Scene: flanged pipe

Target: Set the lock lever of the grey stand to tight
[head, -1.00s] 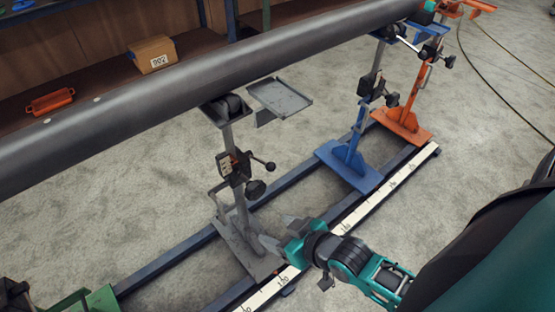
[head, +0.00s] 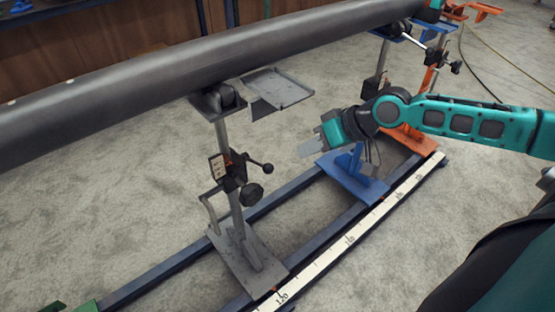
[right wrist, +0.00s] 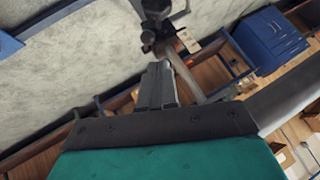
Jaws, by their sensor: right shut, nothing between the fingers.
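The grey stand (head: 231,165) stands upright on the floor rails under the pipe (head: 190,75). Its lock lever (head: 260,166) is a short dark rod with a ball end, pointing right from the clamp block (head: 228,172). A dark knob (head: 252,193) sits below the lever. My right gripper (head: 308,150) is shut and empty, to the right of the lever and apart from it, in front of the blue stand. In the right wrist view the shut fingers (right wrist: 157,85) point toward a grey post with a dark clamp (right wrist: 158,30). My left gripper is not in view.
A grey tray (head: 277,88) juts out beside the top of the grey stand. The blue stand (head: 352,175) and the orange stand (head: 415,140) stand farther right on the rails. A white measuring scale (head: 350,235) runs along the front rail.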

